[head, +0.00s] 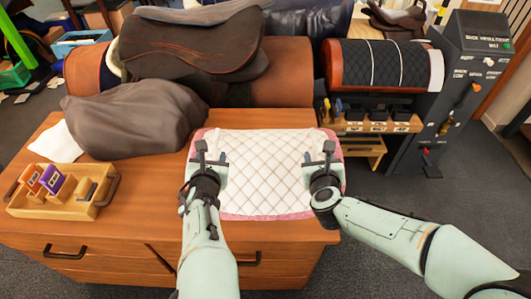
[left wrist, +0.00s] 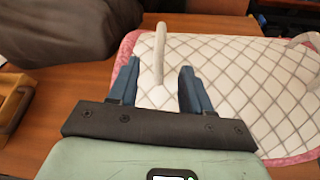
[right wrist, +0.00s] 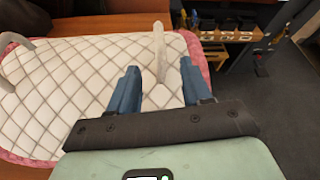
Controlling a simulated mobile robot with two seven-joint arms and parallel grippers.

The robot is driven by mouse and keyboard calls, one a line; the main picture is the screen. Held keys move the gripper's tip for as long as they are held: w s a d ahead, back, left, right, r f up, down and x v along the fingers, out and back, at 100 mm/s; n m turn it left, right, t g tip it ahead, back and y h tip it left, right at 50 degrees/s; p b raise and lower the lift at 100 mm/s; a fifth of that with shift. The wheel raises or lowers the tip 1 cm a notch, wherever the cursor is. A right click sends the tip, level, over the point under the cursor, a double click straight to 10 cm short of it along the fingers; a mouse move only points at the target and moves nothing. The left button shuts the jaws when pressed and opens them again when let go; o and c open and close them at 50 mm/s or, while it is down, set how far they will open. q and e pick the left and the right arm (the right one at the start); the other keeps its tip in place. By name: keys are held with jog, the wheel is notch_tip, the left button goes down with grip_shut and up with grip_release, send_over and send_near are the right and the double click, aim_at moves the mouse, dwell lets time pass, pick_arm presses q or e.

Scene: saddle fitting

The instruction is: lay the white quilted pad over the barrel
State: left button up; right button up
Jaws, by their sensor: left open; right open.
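The white quilted pad (head: 265,165) with a pink edge lies flat on the wooden bench; it also shows in the left wrist view (left wrist: 235,75) and right wrist view (right wrist: 60,90). My left gripper (head: 210,155) is open over the pad's left side, with a pale upright tab (left wrist: 160,50) between its fingers. My right gripper (head: 322,160) is open over the right side, with a similar tab (right wrist: 158,50) between its fingers. Behind the bench lies a brown barrel (head: 290,70), partly covered by a dark saddle (head: 190,45).
A dark cloth-covered lump (head: 135,118) sits left of the pad. A wooden tray (head: 60,205) with small cards is at the bench's left. Another barrel (head: 345,62) under a dark quilted cover stands at back right, beside a dark grey cabinet (head: 455,85).

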aim_at(216, 138)
pick_arm(q)
jog(key=x, duration=1.3)
jog(key=shift+w+f, duration=0.15)
pick_arm(e)
jog(key=x, duration=1.3)
jog(key=shift+w+f, duration=0.15)
pick_arm(q)
grip_shut()
pick_arm(e)
grip_shut()
